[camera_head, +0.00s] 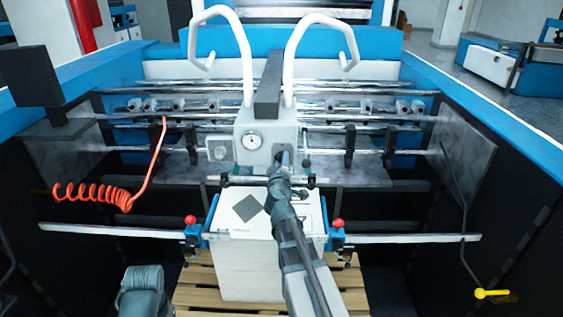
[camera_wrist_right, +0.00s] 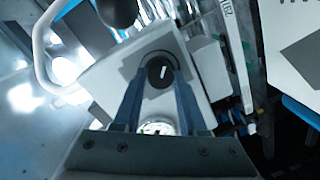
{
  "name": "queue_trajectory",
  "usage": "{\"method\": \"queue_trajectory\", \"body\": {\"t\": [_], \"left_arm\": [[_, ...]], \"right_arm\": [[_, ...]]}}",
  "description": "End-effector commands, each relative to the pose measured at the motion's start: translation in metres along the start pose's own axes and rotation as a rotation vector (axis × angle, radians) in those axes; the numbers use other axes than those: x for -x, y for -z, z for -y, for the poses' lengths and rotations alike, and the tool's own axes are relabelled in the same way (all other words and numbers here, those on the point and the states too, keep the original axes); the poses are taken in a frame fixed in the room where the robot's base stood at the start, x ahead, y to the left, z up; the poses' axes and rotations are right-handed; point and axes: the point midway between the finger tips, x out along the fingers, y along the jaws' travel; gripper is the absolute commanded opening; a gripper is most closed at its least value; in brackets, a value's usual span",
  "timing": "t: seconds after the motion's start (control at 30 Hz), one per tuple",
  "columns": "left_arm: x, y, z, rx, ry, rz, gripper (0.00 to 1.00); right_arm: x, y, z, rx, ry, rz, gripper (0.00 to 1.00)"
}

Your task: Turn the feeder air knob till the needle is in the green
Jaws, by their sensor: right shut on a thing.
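The pale feeder head (camera_head: 245,118) stands in the middle of the head view. Its round white gauge (camera_head: 251,141) is on the front face; the needle is too small to read. The gauge also shows partly in the right wrist view (camera_wrist_right: 157,127), low between the fingers, mostly cut off. The black air knob (camera_wrist_right: 160,72), with a white mark, sits in a dark round surround. My right gripper (camera_head: 283,160) is shut on the knob, one finger on each side; it hides the knob in the head view. My left gripper is not in view.
A paper stack (camera_head: 250,265) stands on a wooden pallet (camera_head: 198,290) below the feeder head. White curved hoses (camera_head: 240,50) rise above the head. A coiled orange hose (camera_head: 95,193) hangs at left. Red-knobbed blue clamps (camera_head: 337,238) flank the stack.

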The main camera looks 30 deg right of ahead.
Motion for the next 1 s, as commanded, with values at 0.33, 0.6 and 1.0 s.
{"method": "queue_trajectory", "body": {"t": [0.33,0.6,1.0], "left_arm": [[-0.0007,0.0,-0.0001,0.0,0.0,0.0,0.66],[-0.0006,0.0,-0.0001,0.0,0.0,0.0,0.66],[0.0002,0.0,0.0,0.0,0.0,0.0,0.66]], "right_arm": [[0.0018,-0.0015,0.0006,-0.01,0.0,0.003,0.0],[0.0013,-0.0011,0.0005,-0.008,0.0,0.002,0.71],[0.0031,-0.0011,-0.0006,-0.006,0.0,0.0,0.71]]}}
